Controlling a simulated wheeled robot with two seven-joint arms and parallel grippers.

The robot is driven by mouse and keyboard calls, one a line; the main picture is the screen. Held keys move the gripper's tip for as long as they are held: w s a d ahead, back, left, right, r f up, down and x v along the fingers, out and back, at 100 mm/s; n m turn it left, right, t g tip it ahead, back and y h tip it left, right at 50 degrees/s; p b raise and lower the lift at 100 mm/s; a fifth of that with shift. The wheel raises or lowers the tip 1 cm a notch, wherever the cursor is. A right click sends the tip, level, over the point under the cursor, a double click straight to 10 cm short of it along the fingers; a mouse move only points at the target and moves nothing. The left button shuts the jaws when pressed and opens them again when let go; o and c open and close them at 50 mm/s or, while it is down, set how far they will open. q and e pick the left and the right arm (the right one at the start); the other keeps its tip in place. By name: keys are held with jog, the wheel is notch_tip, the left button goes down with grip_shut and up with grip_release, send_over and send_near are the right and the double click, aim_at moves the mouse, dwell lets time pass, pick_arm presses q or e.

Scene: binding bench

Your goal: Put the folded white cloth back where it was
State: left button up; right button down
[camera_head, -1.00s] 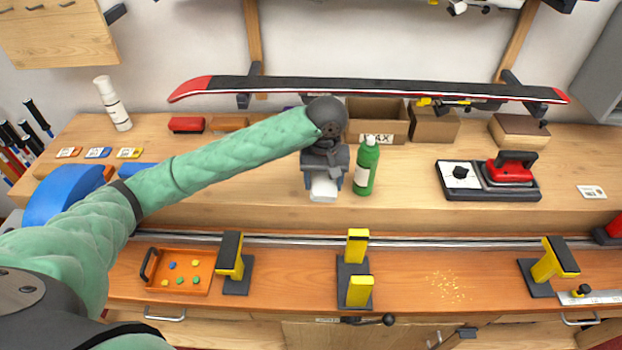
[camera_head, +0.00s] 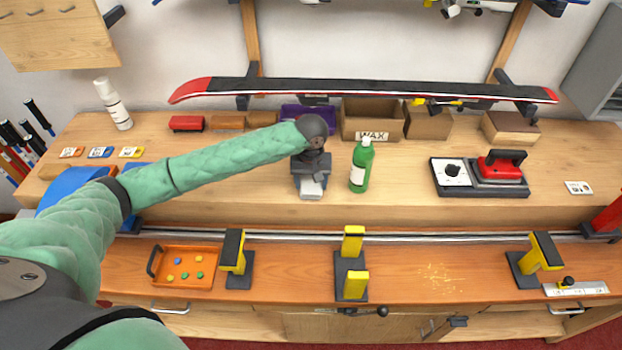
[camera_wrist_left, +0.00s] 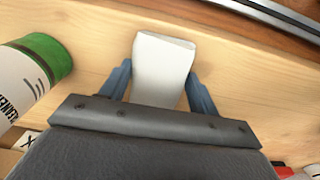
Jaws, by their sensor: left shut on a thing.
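The folded white cloth (camera_head: 312,188) is held in my left gripper (camera_head: 311,182), over the front part of the raised wooden shelf, just left of the green bottle. In the left wrist view the cloth (camera_wrist_left: 163,62) stands out between the two blue-grey fingers of the gripper (camera_wrist_left: 160,85), which are shut on it. I cannot tell whether the cloth touches the wood. My right gripper does not show in either view.
The green bottle (camera_head: 361,165) stands close to the right of my left gripper. A purple bin (camera_head: 300,113) and a cardboard wax box (camera_head: 372,121) stand behind. A waxing iron (camera_head: 500,166) is farther right. Bare wood (camera_head: 240,190) lies to the left.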

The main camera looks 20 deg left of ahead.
pick_arm(q)
jog(key=shift+f, duration=0.15)
jog(key=o, duration=0.9)
jog(key=shift+o, duration=0.2)
